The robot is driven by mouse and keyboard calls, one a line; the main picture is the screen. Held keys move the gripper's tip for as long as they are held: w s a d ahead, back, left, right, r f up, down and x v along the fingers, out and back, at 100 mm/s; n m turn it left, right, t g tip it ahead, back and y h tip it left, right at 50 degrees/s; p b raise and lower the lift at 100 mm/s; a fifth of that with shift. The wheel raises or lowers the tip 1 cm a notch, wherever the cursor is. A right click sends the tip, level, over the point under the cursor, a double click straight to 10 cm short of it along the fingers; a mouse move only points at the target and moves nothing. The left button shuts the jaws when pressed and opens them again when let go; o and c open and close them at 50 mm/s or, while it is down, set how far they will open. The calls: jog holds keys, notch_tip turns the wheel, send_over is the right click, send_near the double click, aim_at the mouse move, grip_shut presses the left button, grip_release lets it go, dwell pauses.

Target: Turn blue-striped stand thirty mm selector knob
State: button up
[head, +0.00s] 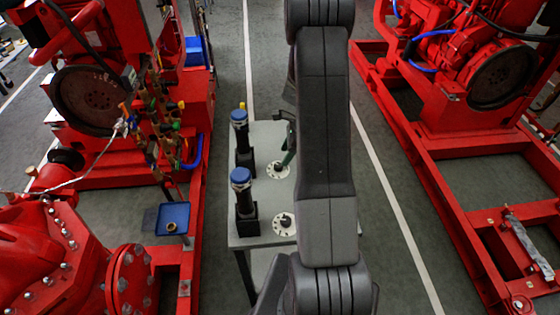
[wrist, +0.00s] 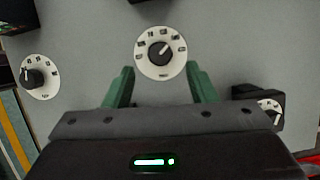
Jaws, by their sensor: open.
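A grey panel table (head: 262,140) carries white round dials with black selector knobs. In the wrist view, one knob (wrist: 160,52) on its white dial is ahead of my gripper (wrist: 160,72), near the middle. Its pointer leans to the upper right. In the head view my arm hides most of the gripper. I cannot tell which stand is blue-striped or which knob is thirty mm.
Two dark posts with blue tops (head: 240,117) (head: 241,180) stand on the table's left side. A dark block (wrist: 258,98) is right of the gripper. Red pumpsets (head: 135,180) (head: 450,110) flank the table, with grey floor between. A small blue tray (head: 173,212) is at left.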

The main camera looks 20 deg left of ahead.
aim_at(278, 165)
jog(key=shift+p+x, duration=0.35)
jog(key=shift+x, duration=2.55)
jog(key=c, duration=1)
